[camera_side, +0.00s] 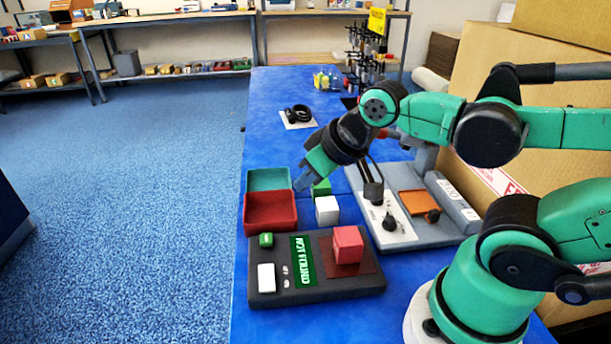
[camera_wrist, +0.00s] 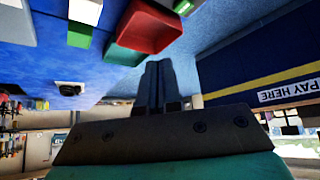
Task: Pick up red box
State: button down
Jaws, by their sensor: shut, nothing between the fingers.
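A red box (camera_side: 347,245), a small cube, sits on a dark red square at the right of a dark grey device (camera_side: 315,287) in the side view. I cannot make it out in the wrist view. My gripper (camera_side: 301,183) is above and behind the device, next to the bins, well apart from the red box. In the wrist view its two fingers (camera_wrist: 158,84) are together with nothing between them.
A red bin (camera_side: 270,212) and a teal bin (camera_side: 268,179) stand left of a white cube (camera_side: 327,210) and a green cube (camera_side: 321,188). A grey machine (camera_side: 440,225) stands to the right. Large cartons (camera_side: 530,100) line the right side.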

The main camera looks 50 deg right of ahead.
dwell(0.3)
jog(key=shift+c, duration=0.6)
grip_release()
jog(key=n+g+y, duration=0.1)
jog(key=n+g, duration=0.5)
jog(key=n, duration=0.3)
send_over(349, 236)
jog(key=f, duration=0.4)
jog(key=shift+s+d, duration=0.1)
jog(key=shift+d, duration=0.15)
jog(key=shift+a+f, duration=0.15)
jog(key=shift+f, duration=1.2)
jog(key=shift+a+f, duration=0.1)
jog(key=shift+f, duration=1.2)
